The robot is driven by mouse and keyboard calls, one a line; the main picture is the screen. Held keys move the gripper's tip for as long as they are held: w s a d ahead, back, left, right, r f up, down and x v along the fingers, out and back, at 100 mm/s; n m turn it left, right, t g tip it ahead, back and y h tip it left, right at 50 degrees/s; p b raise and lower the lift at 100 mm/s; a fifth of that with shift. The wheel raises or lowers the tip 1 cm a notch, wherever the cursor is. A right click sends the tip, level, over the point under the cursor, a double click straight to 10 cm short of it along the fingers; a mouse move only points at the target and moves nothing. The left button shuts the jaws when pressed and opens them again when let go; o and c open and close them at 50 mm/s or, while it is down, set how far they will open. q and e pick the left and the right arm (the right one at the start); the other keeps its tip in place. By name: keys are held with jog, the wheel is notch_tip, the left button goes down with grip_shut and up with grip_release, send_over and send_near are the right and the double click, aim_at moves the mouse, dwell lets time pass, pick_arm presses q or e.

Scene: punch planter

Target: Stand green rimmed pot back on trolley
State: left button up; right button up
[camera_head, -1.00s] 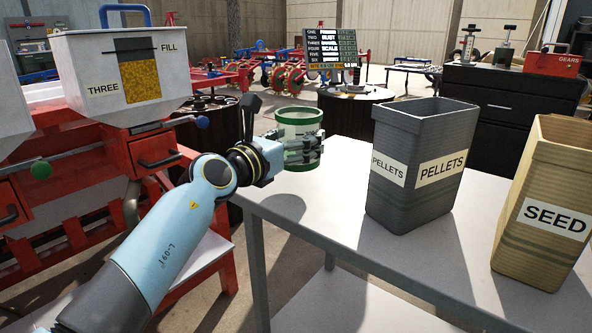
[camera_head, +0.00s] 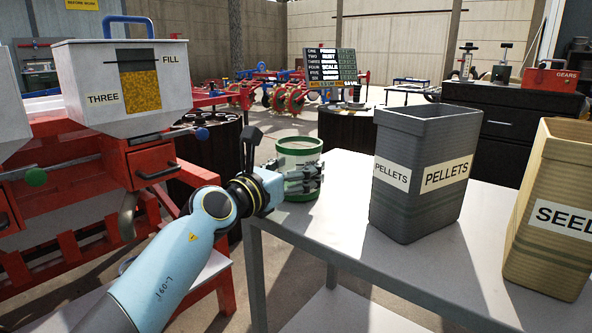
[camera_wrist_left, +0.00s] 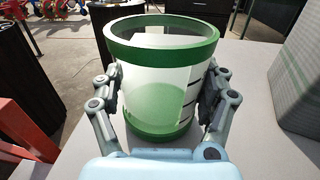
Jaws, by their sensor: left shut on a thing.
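The green rimmed pot (camera_head: 299,152) is a clear cup with green bands at top and bottom. It is upright at the far left corner of the grey trolley top (camera_head: 345,200). My left gripper (camera_head: 303,183) is shut on the pot, with a finger on each side of it. The left wrist view shows the pot (camera_wrist_left: 160,85) between the two fingers of the gripper (camera_wrist_left: 160,98). I cannot tell whether its base touches the trolley top. My right gripper is not in view.
A grey PELLETS bin (camera_head: 418,175) and a tan SEED bin (camera_head: 553,215) stand on the trolley to the right. A red planter with a white hopper (camera_head: 80,85) marked THREE is at the left. The trolley top between pot and PELLETS bin is clear.

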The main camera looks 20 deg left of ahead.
pick_arm(q)
jog(key=shift+f, duration=0.15)
jog(key=o, duration=1.4)
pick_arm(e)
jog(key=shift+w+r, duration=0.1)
